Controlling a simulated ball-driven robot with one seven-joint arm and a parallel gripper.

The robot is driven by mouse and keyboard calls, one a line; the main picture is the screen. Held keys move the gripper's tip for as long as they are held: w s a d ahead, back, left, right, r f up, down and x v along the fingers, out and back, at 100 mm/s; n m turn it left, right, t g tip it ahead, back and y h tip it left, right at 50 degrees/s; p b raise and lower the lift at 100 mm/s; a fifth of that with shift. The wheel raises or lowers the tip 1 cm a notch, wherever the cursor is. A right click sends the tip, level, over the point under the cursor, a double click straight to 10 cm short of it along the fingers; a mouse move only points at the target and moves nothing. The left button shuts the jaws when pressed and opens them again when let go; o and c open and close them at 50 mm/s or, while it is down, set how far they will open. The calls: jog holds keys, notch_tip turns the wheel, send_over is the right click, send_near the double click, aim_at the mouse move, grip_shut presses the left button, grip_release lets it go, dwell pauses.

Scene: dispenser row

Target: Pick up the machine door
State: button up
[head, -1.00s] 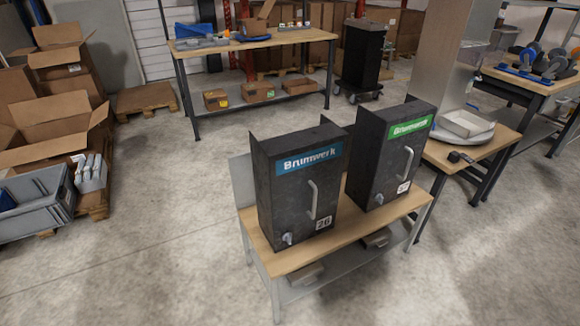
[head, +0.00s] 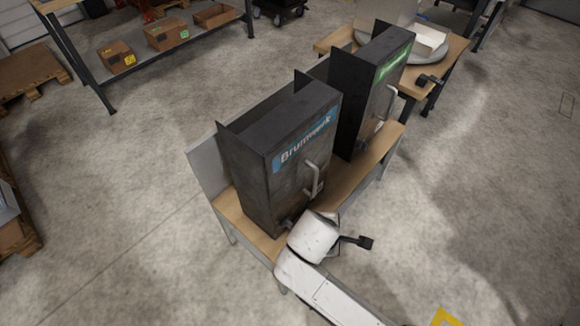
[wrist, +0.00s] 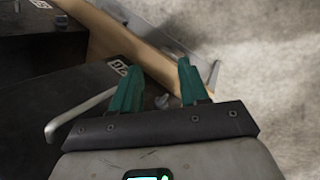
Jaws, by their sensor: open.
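Two dark dispenser machines stand upright on a small bench. The nearer one has a blue Brumwerk label, and its front door (head: 295,180) looks closed, with a pale bar handle (head: 312,178). The farther machine (head: 368,90) has a green label and its own handle. I cannot tell which door is meant. In the wrist view, my gripper (wrist: 158,75) is open, its teal fingers apart. A dark door face (wrist: 40,98) with a pale handle (wrist: 80,115) lies to their left. The fingers do not grip the handle. My wrist hides the fingers in the head view.
The wooden bench (head: 352,180) has a narrow front strip before the machines. A table with a round platter (head: 440,52) stands behind right. A shelf bench with cartons (head: 165,32) is at the back left.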

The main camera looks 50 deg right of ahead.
jog(key=w+r+n+h, duration=0.2)
jog(key=w+n+h, duration=0.2)
jog(key=w+n, duration=0.2)
jog(key=n+t+h+p, duration=0.1)
jog(key=n+t+h, duration=0.2)
jog(key=n, duration=0.4)
send_near(314, 181)
jog(key=x, duration=1)
jog(key=shift+d, duration=0.35)
grip_shut()
jog(key=shift+w+r, duration=0.1)
jog(key=shift+r, duration=0.1)
